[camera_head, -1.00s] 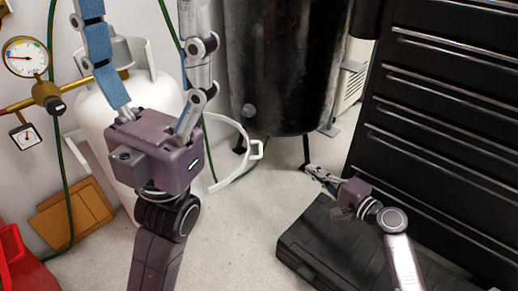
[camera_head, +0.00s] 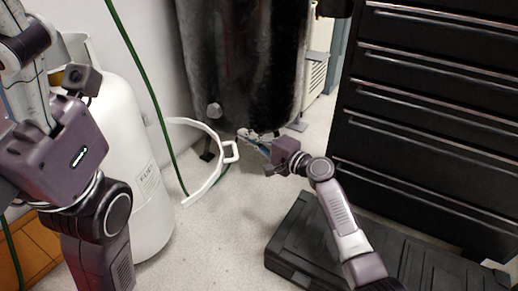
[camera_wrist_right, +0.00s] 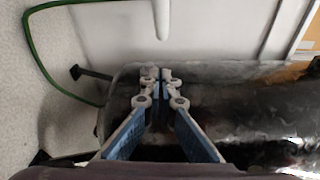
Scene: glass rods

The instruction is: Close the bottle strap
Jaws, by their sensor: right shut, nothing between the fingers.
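The white strap (camera_head: 214,139) stands open in a curved arc beside the white bottle (camera_head: 125,125), with a loop-shaped buckle at its right side. My right gripper (camera_head: 246,136) is just right of the strap, in front of the dark tank's lower edge. In the right wrist view its fingers (camera_wrist_right: 161,78) are closed together with nothing between them. A white bar at the top of that view may be part of the strap; I cannot tell. My left gripper (camera_head: 38,95) is in front of the bottle at the left; its fingertips are outside the frame.
The dark tank (camera_head: 245,65) stands behind the right gripper. A black drawer cabinet (camera_head: 430,120) and a black case (camera_head: 300,235) on the floor are at the right. A green hose (camera_head: 145,80) hangs between bottle and tank. Pale floor is clear in the middle.

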